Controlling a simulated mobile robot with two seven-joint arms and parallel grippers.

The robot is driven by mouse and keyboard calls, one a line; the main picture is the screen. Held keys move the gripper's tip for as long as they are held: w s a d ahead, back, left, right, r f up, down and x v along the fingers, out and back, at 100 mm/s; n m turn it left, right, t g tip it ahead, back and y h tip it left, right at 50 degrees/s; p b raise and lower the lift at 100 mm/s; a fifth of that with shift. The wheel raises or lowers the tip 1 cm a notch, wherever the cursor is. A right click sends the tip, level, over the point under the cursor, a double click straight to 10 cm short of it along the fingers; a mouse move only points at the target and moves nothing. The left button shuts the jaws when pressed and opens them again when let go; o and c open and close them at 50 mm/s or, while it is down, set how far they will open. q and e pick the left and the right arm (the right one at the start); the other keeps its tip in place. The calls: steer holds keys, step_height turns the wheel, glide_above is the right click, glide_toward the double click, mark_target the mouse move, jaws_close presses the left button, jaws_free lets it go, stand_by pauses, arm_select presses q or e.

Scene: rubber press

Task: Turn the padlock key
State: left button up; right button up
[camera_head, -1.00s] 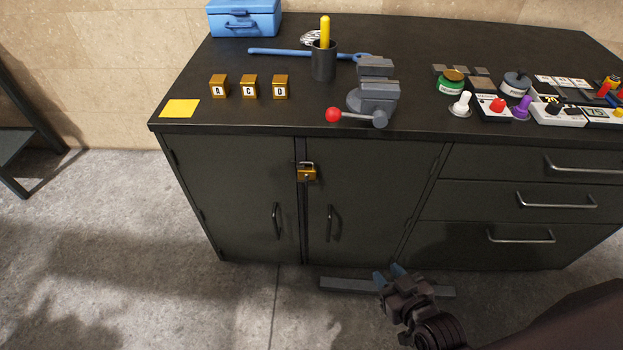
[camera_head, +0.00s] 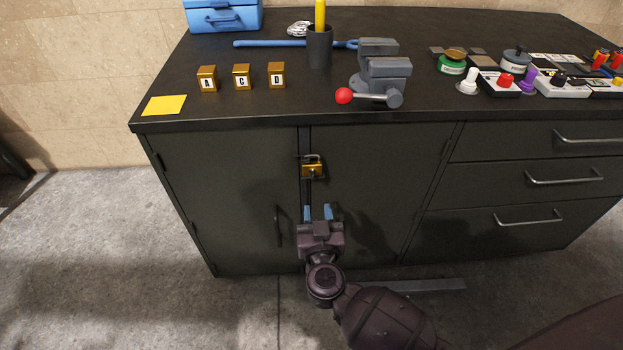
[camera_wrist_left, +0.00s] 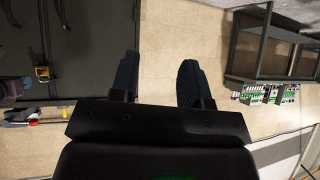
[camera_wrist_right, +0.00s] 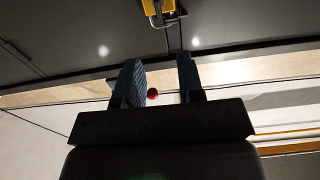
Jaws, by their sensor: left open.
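The brass padlock (camera_head: 312,168) hangs on the hasp between the two cabinet doors. It also shows at the top of the right wrist view (camera_wrist_right: 158,8) and small in the left wrist view (camera_wrist_left: 42,73). I cannot make out the key clearly. My right gripper (camera_head: 318,213) is open and empty, just below the padlock in the head view and apart from it. Its spread fingers also show in the right wrist view (camera_wrist_right: 160,85). My left gripper (camera_wrist_left: 157,80) shows only in its own wrist view, open and empty.
The dark cabinet (camera_head: 380,180) has door handles and drawers. On its top are a vise (camera_head: 385,75) with a red-knobbed handle, lettered cubes (camera_head: 242,77), a yellow note (camera_head: 164,105) and a black cup (camera_head: 319,48).

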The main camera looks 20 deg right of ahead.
mark_target(313, 177)
steer(key=x, duration=0.3)
steer(key=b+x, duration=0.1)
steer(key=x, duration=0.2)
steer(key=b+x, duration=0.1)
steer(key=x, duration=0.2)
steer(key=shift+w+f, duration=0.25)
steer(key=shift+f, duration=0.1)
steer(key=shift+w+d+b, duration=0.15)
steer(key=shift+w+b, duration=0.15)
steer(key=shift+w, duration=0.2)
arm_select(q)
steer(key=shift+s+a+f, duration=0.1)
steer(key=shift+s+f, duration=0.05)
steer(key=shift+f, duration=0.5)
steer(key=shift+s+a+f, duration=0.1)
steer(key=shift+f, duration=0.5)
arm_select(e)
steer(key=shift+w+r, duration=0.15)
jaws_close()
arm_select(q)
steer(key=shift+s+f+g, duration=0.25)
steer(key=shift+s+g, duration=0.05)
steer(key=shift+s, duration=0.1)
